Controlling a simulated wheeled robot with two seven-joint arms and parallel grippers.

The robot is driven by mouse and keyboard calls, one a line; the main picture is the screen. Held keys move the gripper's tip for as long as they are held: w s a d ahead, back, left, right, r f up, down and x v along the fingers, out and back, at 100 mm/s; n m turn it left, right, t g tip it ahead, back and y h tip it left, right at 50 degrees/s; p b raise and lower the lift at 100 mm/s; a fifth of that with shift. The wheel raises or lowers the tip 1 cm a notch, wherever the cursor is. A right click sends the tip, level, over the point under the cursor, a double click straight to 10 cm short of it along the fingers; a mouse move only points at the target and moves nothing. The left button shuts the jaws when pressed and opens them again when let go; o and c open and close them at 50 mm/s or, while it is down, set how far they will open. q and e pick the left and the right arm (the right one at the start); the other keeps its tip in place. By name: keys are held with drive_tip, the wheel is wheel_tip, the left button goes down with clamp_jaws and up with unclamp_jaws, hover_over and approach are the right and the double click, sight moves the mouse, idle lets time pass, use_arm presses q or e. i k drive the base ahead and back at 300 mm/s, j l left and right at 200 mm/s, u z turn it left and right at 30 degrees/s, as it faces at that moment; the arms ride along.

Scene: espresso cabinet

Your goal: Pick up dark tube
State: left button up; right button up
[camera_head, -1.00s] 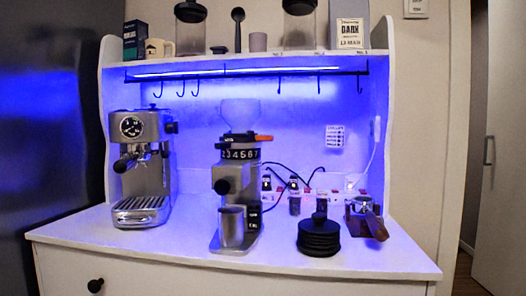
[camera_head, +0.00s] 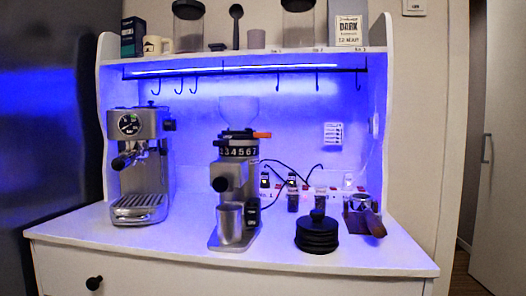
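Two small dark tubes stand near the back of the white counter, in front of the power strip. The left dark tube (camera_head: 293,200) is behind and to the left of a black round stack. The right dark tube (camera_head: 320,199) is partly hidden behind that stack's knob. Both look upright, with lighter tops, but they are small and blurred. I cannot tell which one the task names. Neither of my grippers is in view.
An espresso machine (camera_head: 139,165) stands at left and a grinder (camera_head: 234,180) with a metal cup (camera_head: 230,224) in the middle. The black stack (camera_head: 317,234) is at front right, beside a portafilter (camera_head: 362,212). Hooks hang below the shelf (camera_head: 230,62). The front strip of counter is clear.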

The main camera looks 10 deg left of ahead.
sight(294, 190)
drive_tip(key=k+j+z, duration=0.1)
drive_tip(key=z, duration=0.25)
drive_tip(key=k+z, duration=0.15)
drive_tip(key=z, duration=0.2)
drive_tip(key=k+z, duration=0.1)
drive_tip(key=z, duration=0.25)
